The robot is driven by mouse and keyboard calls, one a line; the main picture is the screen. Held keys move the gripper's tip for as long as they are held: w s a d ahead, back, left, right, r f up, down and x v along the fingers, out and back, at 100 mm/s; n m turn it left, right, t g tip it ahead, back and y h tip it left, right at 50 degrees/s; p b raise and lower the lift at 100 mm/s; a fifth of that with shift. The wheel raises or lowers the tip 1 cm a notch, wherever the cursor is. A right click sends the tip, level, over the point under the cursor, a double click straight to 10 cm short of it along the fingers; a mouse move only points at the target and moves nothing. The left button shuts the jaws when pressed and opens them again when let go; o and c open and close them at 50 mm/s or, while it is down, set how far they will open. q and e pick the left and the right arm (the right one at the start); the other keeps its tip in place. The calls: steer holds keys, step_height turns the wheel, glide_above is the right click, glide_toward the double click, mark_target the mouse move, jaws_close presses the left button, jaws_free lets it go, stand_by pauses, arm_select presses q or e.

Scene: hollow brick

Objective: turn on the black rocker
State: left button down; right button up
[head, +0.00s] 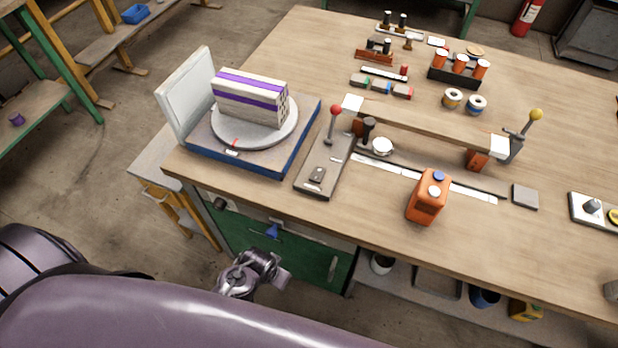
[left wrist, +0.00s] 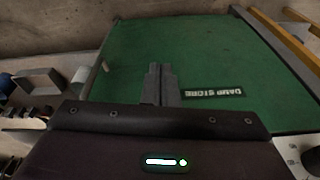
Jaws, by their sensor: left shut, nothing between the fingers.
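The black rocker (head: 317,175) appears as a small dark switch on a light patch near the front end of a long grey plate (head: 312,189) on the bench. The same plate carries a red-knobbed lever (head: 335,112) farther back. I cannot tell which way the rocker is tipped. My left gripper (head: 284,277) is low in front of the bench, below the tabletop and apart from the plate. In the left wrist view its fingers (left wrist: 161,82) are shut and empty, in front of a green panel (left wrist: 220,55) labelled DAMP STORE (left wrist: 213,93). My right gripper is not in view.
A blue-edged turntable base (head: 299,142) with a hollow brick (head: 250,98) stands left of the plate. The bench front edge and the green cabinet (head: 310,262) lie close to my left arm.

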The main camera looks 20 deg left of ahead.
arm_select(q)
steer(key=w+d+r+t, duration=0.1)
steer(key=w+r+t, duration=0.2)
steer(key=r, duration=0.6)
steer(key=w+d+r+n+t+b, duration=0.1)
steer(key=w+r+t, duration=0.3)
steer(key=r, duration=0.6)
steer(key=w+d+r+t, duration=0.1)
steer(key=w+r+t, duration=0.2)
steer(key=r, duration=0.6)
steer(key=shift+w+d+r+n+t+b, duration=0.15)
steer(key=shift+w+d+n+t+b, duration=0.2)
steer(key=shift+t, duration=0.35)
steer(key=p, duration=0.2)
glide_above(312, 188)
steer(key=w, duration=0.1)
step_height(312, 188, down, 4)
steer(key=shift+r, duration=0.25)
steer(key=f, duration=0.3)
steer(key=shift+s, duration=0.35)
steer(key=shift+s+f, duration=0.1)
steer(key=shift+f, duration=0.45)
